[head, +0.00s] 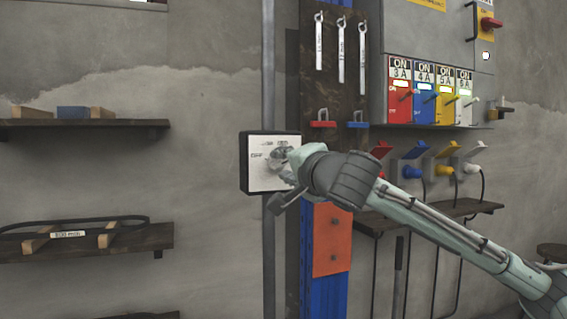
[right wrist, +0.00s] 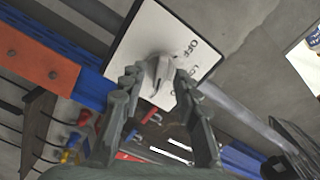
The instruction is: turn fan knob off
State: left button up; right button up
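The fan knob is a grey knob (right wrist: 161,72) on the white face of a dark-edged wall box (right wrist: 190,22). In the head view the box (head: 256,180) is fixed to a vertical pipe, and my gripper partly covers the knob. "OFF" lettering (right wrist: 190,47) shows beside the knob in the right wrist view. My right gripper (right wrist: 158,78) is open at the box, with one fingertip on each side of the knob. Gaps show between the fingers and the knob, so I see no grip. In the head view the right gripper (head: 284,168) points left at the box face. My left gripper is not in view.
A dark tool board (head: 340,85) and an orange plate (head: 332,240) on a blue post are just right of the box. Coloured switch panels (head: 425,105) and plugs (head: 412,172) are farther right. Wall shelves (head: 90,124) are at left; the wall between them and the box is clear.

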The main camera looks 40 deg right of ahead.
jog(key=shift+w, duration=0.2)
jog(key=shift+c, duration=0.4)
grip_shut()
